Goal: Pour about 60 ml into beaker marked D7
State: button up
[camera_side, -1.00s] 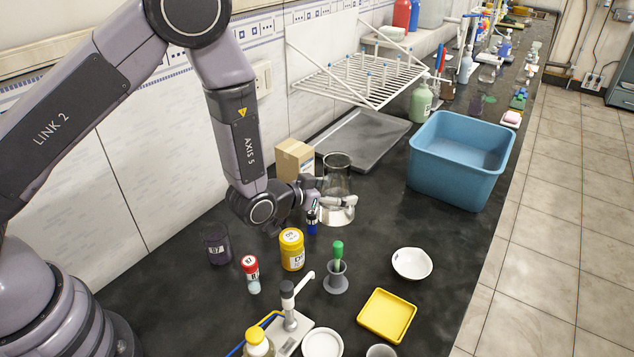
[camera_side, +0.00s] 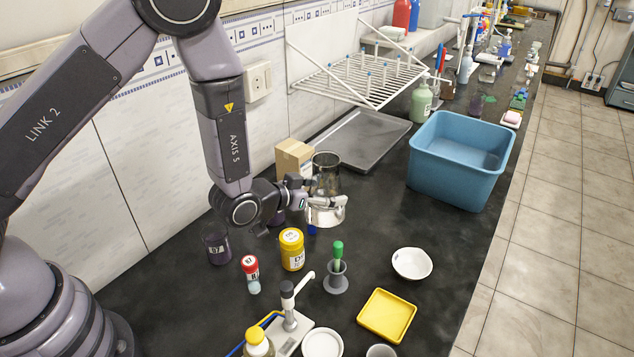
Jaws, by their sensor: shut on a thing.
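My gripper (camera_side: 328,203) is shut on a clear glass vessel (camera_side: 325,178), holding it upright or nearly so near the middle of the bench. The gripper's fingers cover its lower part. I cannot tell whether it touches the bench or how much liquid it holds. A dark purple beaker (camera_side: 218,248) with a small white label stands to the left, below my wrist. Its label is too small to read surely; it may say D7 or 97. Another dark purple thing (camera_side: 278,217) shows partly under my wrist, mostly hidden.
A yellow jar (camera_side: 291,251) and a red-capped bottle (camera_side: 251,274) stand in front of the wrist. A cardboard box (camera_side: 294,157) stands behind the gripper. A green-topped item in a grey holder (camera_side: 336,280), white bowl (camera_side: 412,264) and blue tub (camera_side: 450,180) are to the right.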

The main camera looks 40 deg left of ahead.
jog(key=a+r+n+y, duration=0.2)
jog(key=a+r, duration=0.1)
jog(key=a, duration=0.6)
jog(key=a+r+n+y, duration=0.1)
jog(key=a+r, duration=0.2)
jog(key=a, duration=0.7)
jog(key=s+a+f+n+g+y, duration=0.1)
jog(key=s+f+n+g+y, duration=0.2)
jog(key=s, duration=0.4)
jog(key=s+a+f+n+g+y, duration=0.2)
jog(key=s+f+n+g+y, duration=0.1)
jog(key=s+f+n+y, duration=0.3)
jog(key=s+a+f+n+g+y, duration=0.2)
jog(key=s+f+n+g+y, duration=0.1)
jog(key=s+f+n, duration=0.3)
jog(key=shift+s+a+f+g+y, duration=0.15)
jog(key=shift+s+f+y, duration=0.2)
jog(key=shift+s, duration=0.3)
jog(key=shift+s+d+f+g+y, duration=0.1)
jog(key=shift+s+f, duration=0.4)
jog(key=shift+s, duration=0.1)
jog(key=shift+s+a+f+g+y, duration=0.15)
jog(key=shift+s+f+y, duration=0.2)
jog(key=shift+s, duration=0.3)
jog(key=shift+w+d, duration=0.1)
jog(key=shift+d, duration=0.1)
